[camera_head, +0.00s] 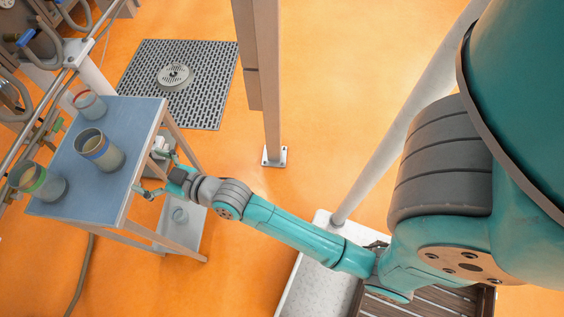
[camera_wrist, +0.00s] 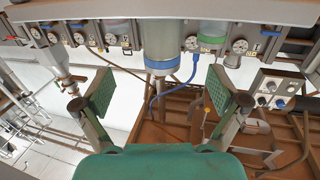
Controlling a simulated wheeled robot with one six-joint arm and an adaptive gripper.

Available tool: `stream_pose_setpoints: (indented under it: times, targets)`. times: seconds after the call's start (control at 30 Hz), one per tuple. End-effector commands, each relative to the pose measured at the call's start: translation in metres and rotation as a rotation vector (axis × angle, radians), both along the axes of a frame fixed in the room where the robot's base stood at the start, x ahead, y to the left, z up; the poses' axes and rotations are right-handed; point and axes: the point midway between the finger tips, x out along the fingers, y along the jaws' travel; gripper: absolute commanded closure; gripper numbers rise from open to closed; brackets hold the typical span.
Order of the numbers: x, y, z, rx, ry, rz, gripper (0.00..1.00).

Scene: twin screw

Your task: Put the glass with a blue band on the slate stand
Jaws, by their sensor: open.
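The glass with a blue band (camera_head: 98,150) stands upright on a small table with a slate-blue top (camera_head: 120,112), between two other glasses. It also shows in the wrist view (camera_wrist: 165,45), ahead of the fingers and roughly centred between them, its band toward the bottom of that picture. My gripper (camera_head: 153,172) is at the table's right edge, beside the glass and apart from it. In the wrist view the gripper (camera_wrist: 160,92) is open with nothing between its pads. I cannot make out a separate slate stand for certain.
A red-banded glass (camera_head: 90,104) stands behind and a green-banded glass (camera_head: 40,182) in front on the same table. A lower shelf (camera_head: 184,228) holds a small round item. A post (camera_head: 266,80) rises to the right. Pipes and valves (camera_head: 50,110) run along the left.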

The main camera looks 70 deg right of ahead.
Motion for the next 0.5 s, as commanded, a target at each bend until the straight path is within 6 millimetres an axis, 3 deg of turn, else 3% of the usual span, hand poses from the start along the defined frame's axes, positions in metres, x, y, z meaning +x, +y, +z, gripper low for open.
stream_pose_setpoints:
  times: [0.2,0.5]
  targets:
    - [-0.083,-0.006,-0.038,0.004,0.062,-0.031,0.03]
    - [-0.202,-0.014,-0.057,0.000,0.135,-0.066,0.03]
